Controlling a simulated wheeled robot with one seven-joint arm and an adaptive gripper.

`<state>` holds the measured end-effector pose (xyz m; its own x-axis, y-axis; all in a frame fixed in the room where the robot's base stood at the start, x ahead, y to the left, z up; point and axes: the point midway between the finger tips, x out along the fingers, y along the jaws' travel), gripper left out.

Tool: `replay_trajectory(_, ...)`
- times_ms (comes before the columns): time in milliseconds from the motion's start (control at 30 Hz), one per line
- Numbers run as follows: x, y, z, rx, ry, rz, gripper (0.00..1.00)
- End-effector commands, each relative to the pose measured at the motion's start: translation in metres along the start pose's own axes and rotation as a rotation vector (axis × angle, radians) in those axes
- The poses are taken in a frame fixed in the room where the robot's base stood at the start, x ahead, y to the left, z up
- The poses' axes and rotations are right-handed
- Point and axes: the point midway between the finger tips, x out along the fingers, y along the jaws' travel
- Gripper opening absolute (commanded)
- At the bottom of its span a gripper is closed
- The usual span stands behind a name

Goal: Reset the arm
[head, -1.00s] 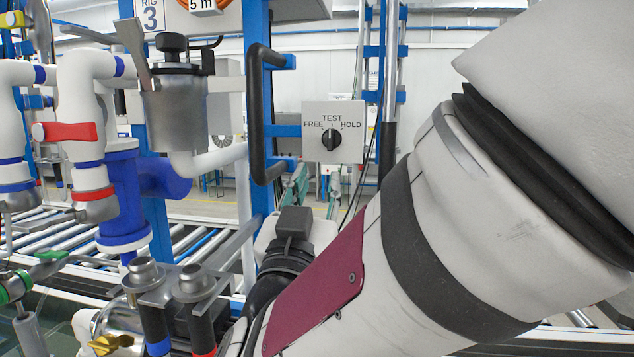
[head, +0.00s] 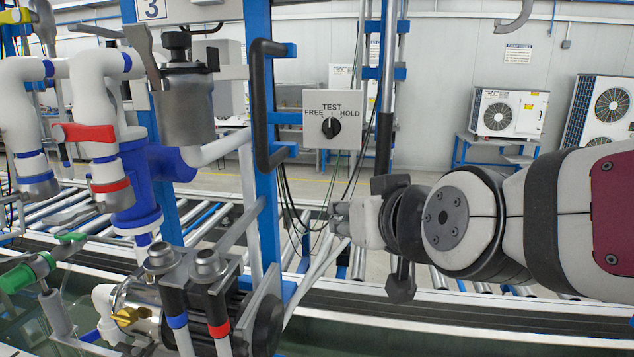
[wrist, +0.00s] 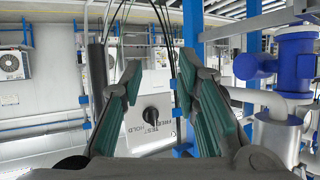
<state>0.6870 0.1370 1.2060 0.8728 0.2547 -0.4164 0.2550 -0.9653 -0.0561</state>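My arm reaches in from the right of the head view, and its wrist end (head: 400,225) hangs below and to the right of the grey selector box. My gripper (wrist: 160,68) is open and empty in the wrist view, its green-padded fingers spread apart. The selector box (head: 343,104) carries the labels FREE, TEST and HOLD around a black knob (head: 331,128). In the wrist view the knob (wrist: 150,114) shows between the fingers, beyond them and apart from them. The fingers cannot be made out clearly in the head view.
A blue post with a black handle (head: 262,105) stands left of the box. Pipes with a red-handled valve (head: 85,132) and a pump (head: 250,320) fill the left. A roller conveyor (head: 450,320) runs below my arm. Fan units (head: 508,112) stand at the back right.

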Motion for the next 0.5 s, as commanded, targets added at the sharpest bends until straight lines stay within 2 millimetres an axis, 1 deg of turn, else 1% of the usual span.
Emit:
replay_trajectory(33, -0.016, 0.009, 0.009, 0.004, -0.061, 0.008, 0.29)
replay_trajectory(167, -0.057, 0.031, 0.046, 0.023, -0.254, 0.038, 0.29)
replay_trajectory(200, -0.071, 0.038, 0.058, 0.033, -0.313, 0.053, 0.29)
replay_trajectory(267, -0.094, 0.048, 0.076, 0.050, -0.402, 0.080, 0.29)
replay_trajectory(300, -0.110, 0.055, 0.088, 0.062, -0.460, 0.100, 0.29)
replay_trajectory(400, -0.147, 0.069, 0.113, 0.095, -0.586, 0.150, 0.29)
replay_trajectory(500, -0.176, 0.078, 0.132, 0.124, -0.681, 0.193, 0.29)
